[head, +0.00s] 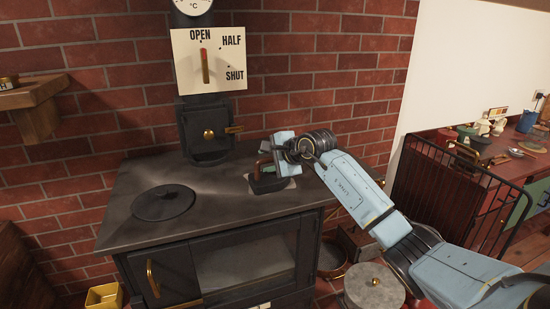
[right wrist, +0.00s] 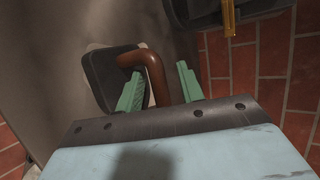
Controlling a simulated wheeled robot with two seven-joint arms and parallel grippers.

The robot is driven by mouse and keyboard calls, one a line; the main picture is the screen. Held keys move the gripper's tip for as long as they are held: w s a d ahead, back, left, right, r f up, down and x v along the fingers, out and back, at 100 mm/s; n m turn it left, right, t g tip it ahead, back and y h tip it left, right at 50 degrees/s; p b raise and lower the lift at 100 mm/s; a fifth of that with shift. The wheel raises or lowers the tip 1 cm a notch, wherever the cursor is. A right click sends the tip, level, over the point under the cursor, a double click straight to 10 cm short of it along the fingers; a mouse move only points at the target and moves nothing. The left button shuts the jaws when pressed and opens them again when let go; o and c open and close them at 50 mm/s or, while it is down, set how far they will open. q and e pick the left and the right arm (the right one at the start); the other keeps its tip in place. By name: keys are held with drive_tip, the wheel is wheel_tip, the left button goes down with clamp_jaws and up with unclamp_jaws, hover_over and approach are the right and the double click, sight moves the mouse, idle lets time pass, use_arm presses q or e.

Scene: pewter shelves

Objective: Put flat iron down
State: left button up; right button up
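The flat iron (head: 268,184) has a dark body and a brown curved handle. It rests on a pale flat patch (head: 291,184) on the right part of the black stove top (head: 225,205). In the right wrist view the iron's dark body (right wrist: 103,80) lies beyond the fingers. My right gripper (head: 265,163) is at the handle from above. In the right wrist view its green fingers (right wrist: 160,80) stand on either side of the brown handle (right wrist: 153,72), with a visible gap on the right side, so it looks open. My left gripper is not in view.
A round black hob plate (head: 163,203) lies at the stove's left. A flue with a brass knob (head: 209,134) rises behind, under an OPEN/HALF/SHUT dial (head: 208,58). A brick wall stands behind. A black rail (head: 455,195) and a cluttered counter are at the right.

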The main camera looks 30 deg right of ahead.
drive_tip(key=b+v, duration=0.1)
drive_tip(key=v, duration=1.1)
